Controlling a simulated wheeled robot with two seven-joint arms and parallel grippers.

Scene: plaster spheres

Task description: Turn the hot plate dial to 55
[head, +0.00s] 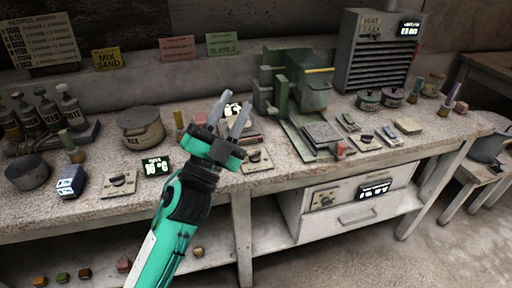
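My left gripper (232,108) is open above the middle of the bench, its two fingers apart and pointing away from me. Nothing shows held in it. A pale panel with a dark dial (255,157) lies just right of the gripper's body. Another panel with a dark dial (119,180) lies to the left, beside a small lit display (156,166). I cannot tell which of these dials belongs to the hot plate. A lit readout (233,109) shows partly between the fingers; its digits are unreadable. My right gripper is not in view.
A lidded pot (142,130), a dark pot (27,173) and a bottle rack (45,135) stand on the left of the bench (215,190). A green press (300,85) stands right of the gripper. A drawer unit (350,205) with another dial sits below the bench top.

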